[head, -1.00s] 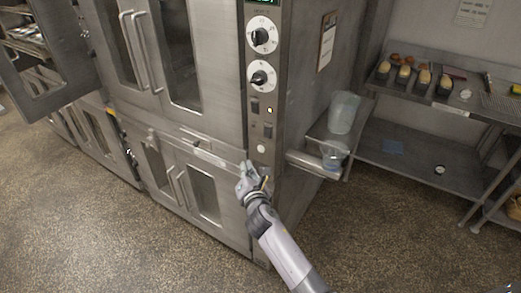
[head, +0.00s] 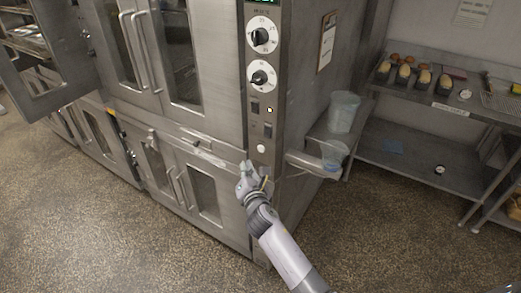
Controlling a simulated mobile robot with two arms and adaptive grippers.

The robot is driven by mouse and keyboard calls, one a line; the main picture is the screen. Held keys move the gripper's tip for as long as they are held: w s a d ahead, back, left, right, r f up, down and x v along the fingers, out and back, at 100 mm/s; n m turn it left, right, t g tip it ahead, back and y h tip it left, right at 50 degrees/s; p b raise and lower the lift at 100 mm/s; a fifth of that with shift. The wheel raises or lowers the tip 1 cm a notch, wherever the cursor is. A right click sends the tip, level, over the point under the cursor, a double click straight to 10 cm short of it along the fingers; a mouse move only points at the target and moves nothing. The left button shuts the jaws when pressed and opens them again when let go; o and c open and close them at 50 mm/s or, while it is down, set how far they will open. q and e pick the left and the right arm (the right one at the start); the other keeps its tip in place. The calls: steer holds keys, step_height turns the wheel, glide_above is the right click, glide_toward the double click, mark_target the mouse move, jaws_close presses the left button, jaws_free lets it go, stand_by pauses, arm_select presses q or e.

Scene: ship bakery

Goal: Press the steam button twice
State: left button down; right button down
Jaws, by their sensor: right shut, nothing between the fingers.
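The oven's control panel (head: 264,90) is a narrow vertical strip with two dials, rocker switches, a small lit lamp and a round white button (head: 261,149) near the bottom. No label on the button is readable, so I cannot tell for sure that it is the steam button. My right gripper (head: 245,168) is shut and empty, just below and left of the white button in the picture. I cannot tell whether it touches the panel. My left gripper is not in view.
An oven door (head: 45,95) stands open at the far left. A small side shelf (head: 318,160) with clear containers (head: 342,112) juts out right of the panel. A steel table (head: 420,100) with loaves stands at the back right. The floor in front is clear.

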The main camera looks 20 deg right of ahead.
mark_target(261, 149)
stand_by(0.8)
steer(key=a+n+t+b, duration=0.1)
steer(key=n+b, duration=0.3)
steer(key=b, duration=0.1)
steer(key=s+a+r+n+t+h+b, duration=0.1)
steer(key=n+t+b, duration=0.1)
steer(key=n+b, duration=0.2)
steer(key=s+a+n+t+b, duration=0.1)
steer(key=n+t+b, duration=0.1)
steer(key=n+b, duration=0.2)
steer(key=shift+s+r+n+b, duration=0.25)
steer(key=shift+n+b, duration=0.05)
steer(key=shift+b, duration=0.55)
steer(key=w+d+b, duration=0.1)
steer(key=w+d, duration=0.4)
steer(key=d, duration=0.2)
steer(key=shift+w, duration=0.25)
steer(key=shift+d, duration=0.1)
stand_by(0.6)
steer(key=shift+w+d, duration=0.25)
